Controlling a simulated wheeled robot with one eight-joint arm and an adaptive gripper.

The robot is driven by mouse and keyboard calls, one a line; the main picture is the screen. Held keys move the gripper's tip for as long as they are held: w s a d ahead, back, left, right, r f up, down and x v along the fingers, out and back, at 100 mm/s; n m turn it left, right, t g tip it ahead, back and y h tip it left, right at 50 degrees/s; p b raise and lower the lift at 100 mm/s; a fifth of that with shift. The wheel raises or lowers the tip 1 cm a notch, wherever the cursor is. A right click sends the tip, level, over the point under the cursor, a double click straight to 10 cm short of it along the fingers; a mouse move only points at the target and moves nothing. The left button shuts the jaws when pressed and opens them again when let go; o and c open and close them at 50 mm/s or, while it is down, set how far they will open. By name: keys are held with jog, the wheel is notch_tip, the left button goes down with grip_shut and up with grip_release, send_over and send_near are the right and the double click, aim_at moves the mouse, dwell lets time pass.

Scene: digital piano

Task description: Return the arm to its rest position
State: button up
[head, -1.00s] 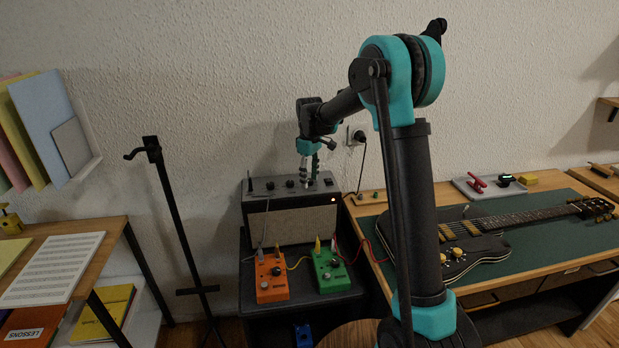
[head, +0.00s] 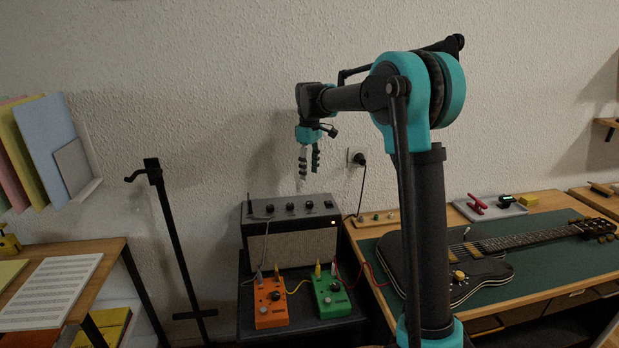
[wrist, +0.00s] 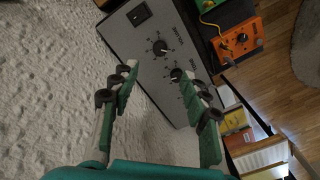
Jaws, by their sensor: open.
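My gripper (head: 308,172) hangs fingers down above the grey amplifier (head: 290,250), clear of its top panel with its row of knobs. Its two green-and-white fingers are spread apart with nothing between them. In the wrist view my gripper (wrist: 163,80) also shows open and empty, with the amplifier's knobbed panel (wrist: 145,55) beyond the fingertips. My arm rises on the right of the head view, with the elbow high and the forearm reaching left.
A black stand (head: 175,240) stands left of the amplifier. Orange (head: 270,303) and green (head: 331,297) pedals sit in front. An electric guitar (head: 462,262) lies on the right-hand bench. The textured wall (head: 220,90) is behind; a wall socket (head: 356,156) holds a plug.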

jog(key=shift+d, duration=0.1)
jog(key=s+d+f+m+t, duration=0.1)
jog(key=s+d+f+m, duration=0.2)
jog(key=s+d+f, duration=0.3)
jog(key=s+d+f+m+t, duration=0.1)
jog(key=s+d+f+m, duration=0.3)
jog(key=s, duration=1.3)
jog(key=s+d+f+m+t, duration=0.2)
jog(key=s+d+f+m, duration=0.2)
jog(key=s+d+f, duration=0.4)
jog(key=s+d, duration=0.2)
jog(key=s, duration=0.1)
jog(key=shift+s+d+f, duration=0.15)
jog(key=shift+d+f, duration=0.1)
jog(key=shift+d, duration=0.05)
